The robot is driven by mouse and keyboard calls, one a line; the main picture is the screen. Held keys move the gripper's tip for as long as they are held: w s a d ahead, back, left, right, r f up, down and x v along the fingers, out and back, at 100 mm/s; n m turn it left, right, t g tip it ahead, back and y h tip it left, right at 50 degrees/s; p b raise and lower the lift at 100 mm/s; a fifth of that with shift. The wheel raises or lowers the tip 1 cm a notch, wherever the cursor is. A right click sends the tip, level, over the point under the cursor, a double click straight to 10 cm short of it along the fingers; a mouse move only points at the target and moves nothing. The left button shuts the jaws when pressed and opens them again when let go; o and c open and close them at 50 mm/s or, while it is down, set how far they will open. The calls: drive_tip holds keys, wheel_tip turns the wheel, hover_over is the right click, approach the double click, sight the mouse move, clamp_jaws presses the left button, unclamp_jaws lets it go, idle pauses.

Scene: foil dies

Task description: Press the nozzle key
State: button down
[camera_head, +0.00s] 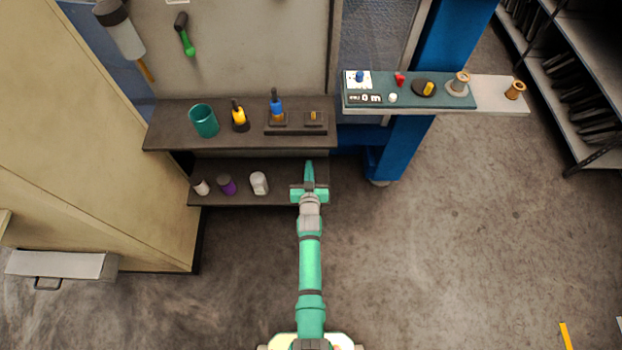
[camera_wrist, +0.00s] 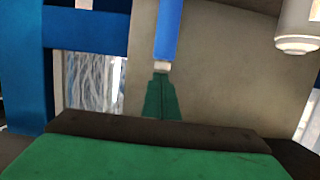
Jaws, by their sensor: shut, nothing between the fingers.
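A teal control board (camera_head: 420,99) lies on the ledge at the upper right. It carries a blue knob on a white plate (camera_head: 360,78), a white round button (camera_head: 393,98), a red switch (camera_head: 399,79) and a black dial with a yellow handle (camera_head: 424,88). I cannot tell which of these is the nozzle key. My green gripper (camera_head: 309,166) is shut and empty at the right end of the lower shelf, below and left of the board, apart from it. The closed fingers also show in the wrist view (camera_wrist: 160,80), where the board cannot be made out.
The upper shelf (camera_head: 165,138) holds a teal cup (camera_head: 203,121), a yellow-and-black item (camera_head: 239,117) and a blue-topped tool (camera_head: 276,106). The lower shelf (camera_head: 290,198) holds small containers left of my gripper. A blue post (camera_head: 400,150) stands below the ledge.

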drive_tip(key=s+r, duration=0.5)
drive_tip(key=s, duration=0.4)
drive_tip(key=shift+r, duration=0.15)
drive_tip(key=shift+d, duration=0.15)
drive_tip(key=f+v, duration=0.2)
drive_tip(key=v, duration=0.9)
drive_tip(key=s+r, duration=1)
drive_tip(key=s, duration=0.3)
drive_tip(key=s+r, duration=0.9)
drive_tip(key=s, duration=0.4)
drive_tip(key=shift+r, duration=0.35)
drive_tip(key=shift+d, duration=0.2)
idle(0.4)
